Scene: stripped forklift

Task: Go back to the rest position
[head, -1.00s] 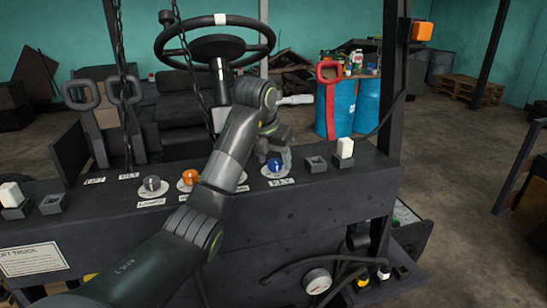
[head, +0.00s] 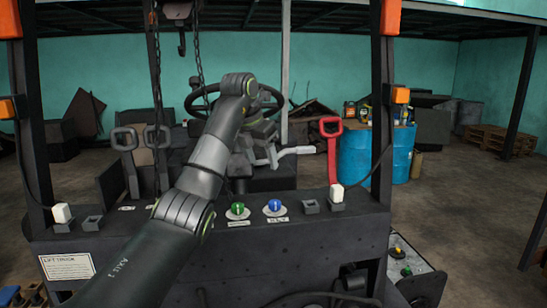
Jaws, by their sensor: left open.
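My left arm reaches in from the bottom left and bends down at the wrist. My left gripper (head: 260,148) is open, in front of the steering wheel's lower part and above the dark control panel (head: 310,240). Its fingertips are small and hard to make out against the dark parts behind. A green knob (head: 237,209) and a blue knob (head: 274,205) sit on the panel below it, apart from the gripper. My arm covers the panel's left-middle part. My right gripper is not in view.
A steering wheel (head: 278,103) and a light grey lever (head: 296,151) are behind my gripper. Two grey-handled levers (head: 125,139) stand left, a red-handled lever (head: 331,150) right. Hanging chains (head: 157,80) and dark posts (head: 383,100) flank the space. Blue drums (head: 360,158) stand behind.

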